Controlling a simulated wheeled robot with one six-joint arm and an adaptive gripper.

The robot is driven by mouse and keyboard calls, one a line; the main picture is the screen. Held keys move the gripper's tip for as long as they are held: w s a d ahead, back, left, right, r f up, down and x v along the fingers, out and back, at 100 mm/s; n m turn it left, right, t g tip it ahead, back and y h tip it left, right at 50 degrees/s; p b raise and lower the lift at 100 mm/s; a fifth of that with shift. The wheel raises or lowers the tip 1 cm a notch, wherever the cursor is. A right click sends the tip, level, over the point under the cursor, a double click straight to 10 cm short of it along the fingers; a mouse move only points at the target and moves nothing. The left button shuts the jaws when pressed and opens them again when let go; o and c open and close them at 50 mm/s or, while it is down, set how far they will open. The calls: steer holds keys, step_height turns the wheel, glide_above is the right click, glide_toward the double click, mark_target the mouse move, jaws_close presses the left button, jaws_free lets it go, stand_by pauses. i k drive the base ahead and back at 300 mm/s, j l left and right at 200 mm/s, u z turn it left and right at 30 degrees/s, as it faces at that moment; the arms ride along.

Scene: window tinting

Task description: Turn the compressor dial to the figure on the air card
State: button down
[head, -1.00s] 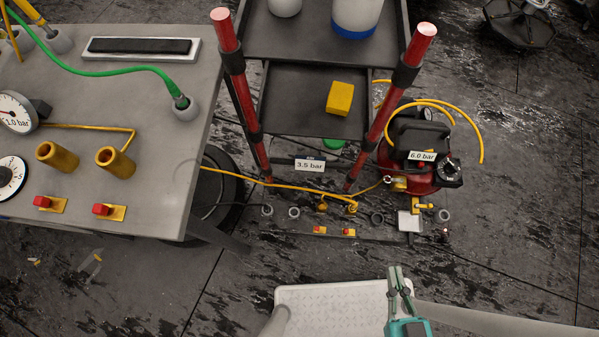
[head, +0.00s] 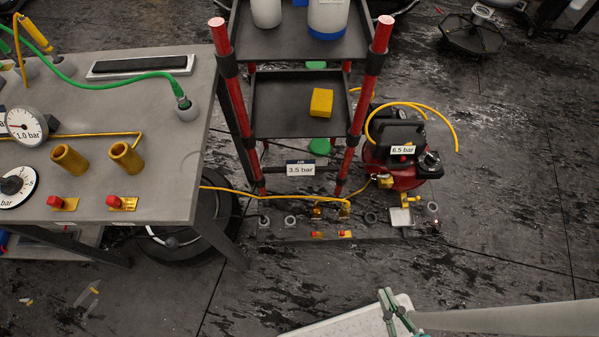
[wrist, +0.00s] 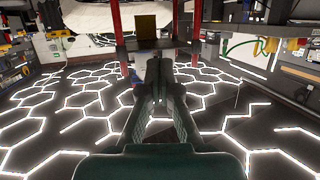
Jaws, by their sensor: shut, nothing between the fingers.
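The red compressor (head: 402,180) stands on the floor right of the trolley. Its label (head: 403,150) reads 6.5 bar. Its black dial (head: 430,163) is on its right side; the pointer mark is too small to read. The air card (head: 300,168) hangs low on the trolley and reads 3.5 bar. My gripper (head: 388,300) is at the bottom of the head view, well in front of the compressor and apart from it. In the wrist view my gripper (wrist: 157,65) has its fingers together, empty. I cannot make out the dial there.
The grey bench (head: 185,150) with gauges and brass fittings fills the left. The trolley's red posts (head: 361,105) stand beside the compressor. A yellow hose (head: 270,194) runs low across to it. A floor strip with fittings (head: 330,240) lies in front.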

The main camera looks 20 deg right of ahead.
mark_target(429, 160)
steer(key=i+l+z, duration=0.1)
steer(key=l, duration=0.3)
steer(key=i+l+z, duration=0.1)
steer(key=l, duration=0.35)
steer(key=i+l+z, duration=0.1)
steer(key=i+l, duration=0.15)
steer(key=i+l+z, duration=0.1)
steer(key=l, duration=0.4)
steer(key=i+l+z, duration=0.1)
steer(key=i+l, duration=0.2)
